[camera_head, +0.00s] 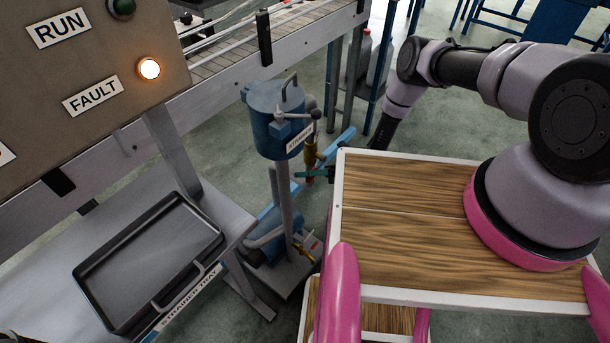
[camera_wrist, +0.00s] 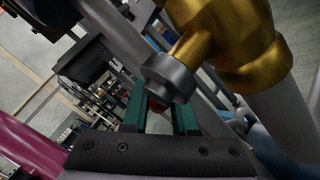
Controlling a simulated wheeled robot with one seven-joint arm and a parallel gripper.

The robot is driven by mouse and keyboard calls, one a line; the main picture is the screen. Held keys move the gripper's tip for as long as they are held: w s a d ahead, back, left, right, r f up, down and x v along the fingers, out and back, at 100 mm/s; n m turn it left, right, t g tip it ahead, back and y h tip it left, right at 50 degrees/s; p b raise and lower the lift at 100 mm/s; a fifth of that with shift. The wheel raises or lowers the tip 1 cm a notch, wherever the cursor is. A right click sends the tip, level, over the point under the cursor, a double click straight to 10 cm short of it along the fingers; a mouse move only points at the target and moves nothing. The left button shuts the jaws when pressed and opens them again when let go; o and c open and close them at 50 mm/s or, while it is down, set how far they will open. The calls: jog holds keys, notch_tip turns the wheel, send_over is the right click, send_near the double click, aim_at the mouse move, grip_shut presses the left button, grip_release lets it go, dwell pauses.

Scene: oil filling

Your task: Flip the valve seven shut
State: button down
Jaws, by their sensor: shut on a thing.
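A brass valve (camera_head: 311,152) sits on the right side of the blue filter unit (camera_head: 277,125). In the wrist view its brass body (camera_wrist: 235,45) fills the upper right, with a grey round collar (camera_wrist: 168,78) in front. My gripper (camera_head: 316,173) has teal fingers and reaches the valve from the right, just below the brass body. In the wrist view my gripper (camera_wrist: 160,117) has its fingers on both sides of a small red part, seemingly the valve's handle (camera_wrist: 157,105). Most of the handle is hidden. No number seven is readable.
A second brass valve (camera_head: 305,252) with a tag is low on the unit. A wooden-topped cart (camera_head: 400,200) stands close on the right. A black tray (camera_head: 150,262) lies on the grey bench at left. The control panel (camera_head: 90,60) has a lit FAULT lamp (camera_head: 148,68).

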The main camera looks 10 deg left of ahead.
jog(key=shift+r+m+y, duration=1.6)
jog(key=shift+m+y, duration=0.3)
jog(key=shift+m, duration=0.2)
jog(key=c, duration=0.7)
grip_release()
jog(key=v, duration=0.7)
jog(key=shift+d, duration=0.25)
jog(key=shift+f, duration=0.1)
